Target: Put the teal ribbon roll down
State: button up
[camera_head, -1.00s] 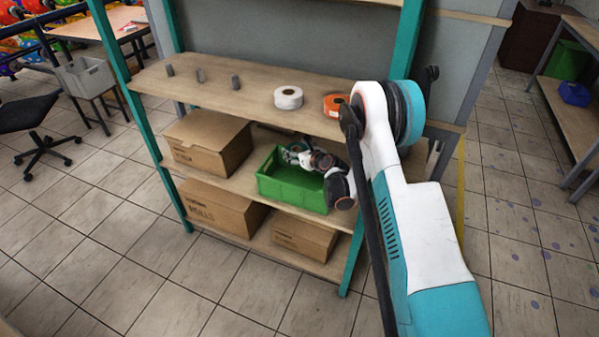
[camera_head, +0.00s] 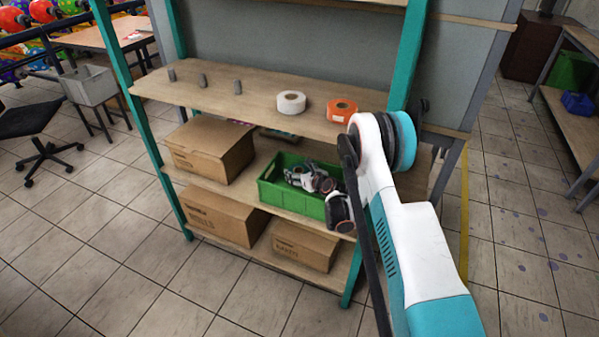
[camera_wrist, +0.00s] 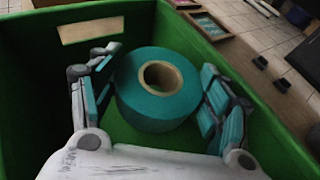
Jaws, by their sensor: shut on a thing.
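The teal ribbon roll (camera_wrist: 150,105) shows in the wrist view, with a tan cardboard core. It is inside the green crate (camera_wrist: 35,75), between the two fingers of my gripper (camera_wrist: 158,64). My gripper is shut on it, one finger at each side. I cannot tell whether the roll touches the crate floor. In the head view, the green crate (camera_head: 290,201) stands on the middle shelf, and my gripper (camera_head: 299,178) reaches into it. The roll is hidden there.
A white roll (camera_head: 291,102) and an orange roll (camera_head: 341,108) lie on the upper shelf (camera_head: 215,96), above the crate. A cardboard box (camera_head: 210,148) stands left of the crate. More boxes (camera_head: 222,214) are on the bottom shelf. A teal post (camera_head: 355,268) stands at the front right.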

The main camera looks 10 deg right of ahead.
jog(key=shift+f, duration=0.3)
jog(key=o, duration=0.8)
jog(key=shift+r, duration=0.1)
jog(key=shift+r, duration=0.25)
jog(key=shift+r+p+v, duration=0.15)
jog(key=shift+p+v, duration=0.1)
jog(key=shift+v, duration=1.7)
jog(key=shift+r+p+v, duration=0.1)
jog(key=shift+p+v, duration=0.15)
jog(key=shift+v, duration=1.65)
jog(key=shift+w, duration=0.1)
